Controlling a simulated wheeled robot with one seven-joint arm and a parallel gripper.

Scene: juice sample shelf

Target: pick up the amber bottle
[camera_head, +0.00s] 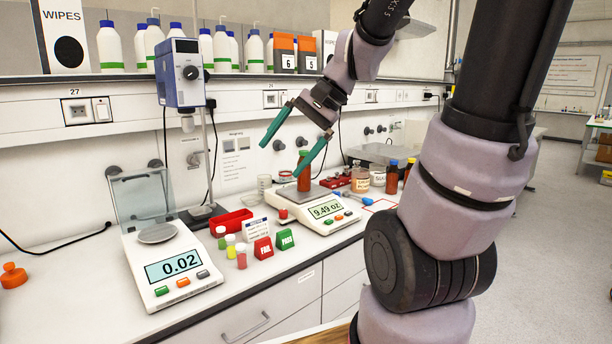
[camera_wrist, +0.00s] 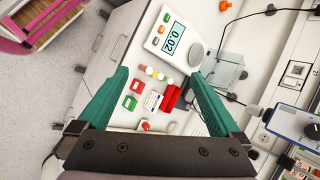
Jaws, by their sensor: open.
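An amber bottle (camera_head: 304,174) with a green cap stands upright on the pan of the right-hand scale (camera_head: 325,208), whose display reads 9.49 oz. My gripper (camera_head: 281,160) is open and empty, with green fingers spread wide above the bench. In the head view its right finger overlaps the green-capped bottle; I cannot tell whether they touch.
A second scale (camera_head: 172,262) with a raised clear lid reads 0.02. Red FAIL (camera_head: 263,248) and green PASS (camera_head: 285,240) blocks, small capped vials (camera_head: 241,256) and a red tray (camera_head: 233,222) lie between the scales. A blue device (camera_head: 181,73) on a stand rises behind.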

